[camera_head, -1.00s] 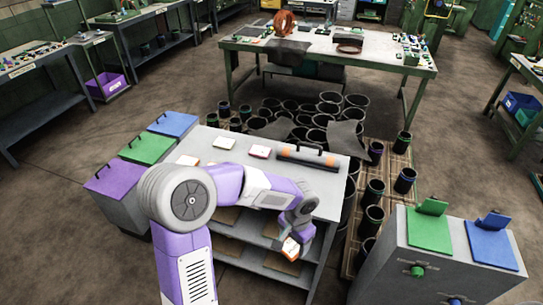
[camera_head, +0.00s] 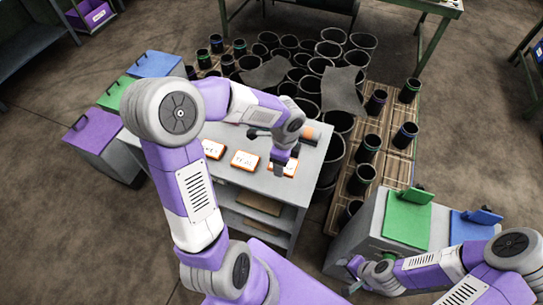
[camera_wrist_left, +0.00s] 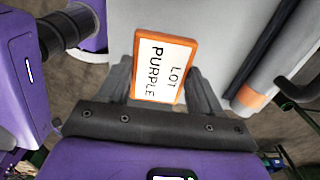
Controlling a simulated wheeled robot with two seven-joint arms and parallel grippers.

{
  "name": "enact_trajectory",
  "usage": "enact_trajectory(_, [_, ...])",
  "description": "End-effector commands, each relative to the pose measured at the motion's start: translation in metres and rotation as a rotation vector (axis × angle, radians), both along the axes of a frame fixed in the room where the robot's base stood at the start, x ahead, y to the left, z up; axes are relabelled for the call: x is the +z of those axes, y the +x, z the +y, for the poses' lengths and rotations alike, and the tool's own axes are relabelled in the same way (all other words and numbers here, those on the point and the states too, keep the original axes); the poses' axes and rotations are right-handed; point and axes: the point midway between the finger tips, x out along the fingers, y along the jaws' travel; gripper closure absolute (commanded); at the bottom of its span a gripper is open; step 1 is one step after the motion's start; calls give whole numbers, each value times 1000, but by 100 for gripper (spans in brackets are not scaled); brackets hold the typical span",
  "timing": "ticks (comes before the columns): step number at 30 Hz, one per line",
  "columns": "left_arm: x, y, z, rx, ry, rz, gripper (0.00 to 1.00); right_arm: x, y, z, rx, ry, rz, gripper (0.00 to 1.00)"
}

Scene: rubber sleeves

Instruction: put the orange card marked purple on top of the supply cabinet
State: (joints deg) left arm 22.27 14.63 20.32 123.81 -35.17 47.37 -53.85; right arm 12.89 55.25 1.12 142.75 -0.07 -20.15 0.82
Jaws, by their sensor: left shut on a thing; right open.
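The orange card (camera_wrist_left: 165,65) has a white label reading LOT PURPLE. My left gripper (camera_wrist_left: 163,92) is shut on its near end, one finger on each side. In the head view, the card (camera_head: 288,171) is over the right front part of the grey shelved cabinet's top (camera_head: 262,182), apparently the supply cabinet, below my left gripper (camera_head: 282,167). Whether the card touches the top is unclear. Two other orange cards (camera_head: 245,160) (camera_head: 213,150) lie to its left. My right gripper (camera_head: 353,270) is open beside the front of the grey lidded cabinet (camera_head: 352,237).
A black bar with orange ends (camera_head: 309,134) lies behind the held card. Purple (camera_head: 92,132), green (camera_head: 115,93) and blue (camera_head: 156,64) lidded bins stand left. Black sleeves (camera_head: 367,147) crowd the pallets behind and right. The lidded cabinet carries a green lid (camera_head: 407,222).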

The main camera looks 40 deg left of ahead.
Motion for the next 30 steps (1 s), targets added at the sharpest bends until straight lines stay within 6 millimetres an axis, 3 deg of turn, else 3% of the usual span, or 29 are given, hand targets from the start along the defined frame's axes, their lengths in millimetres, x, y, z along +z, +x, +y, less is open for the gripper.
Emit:
enact_trajectory(13, [-52,0,0,0,0,1,65,-14,0,0,0,0,-1,57])
enact_trajectory(25, [-58,1,0,2,-1,-2,65,-17,1,0,0,0,-1,57])
enact_trajectory(26, [-59,1,0,2,0,-2,33,-17,1,0,0,0,-1,57])
enact_trajectory(30, [-57,1,0,2,0,-2,12,-16,0,0,0,0,-1,57])
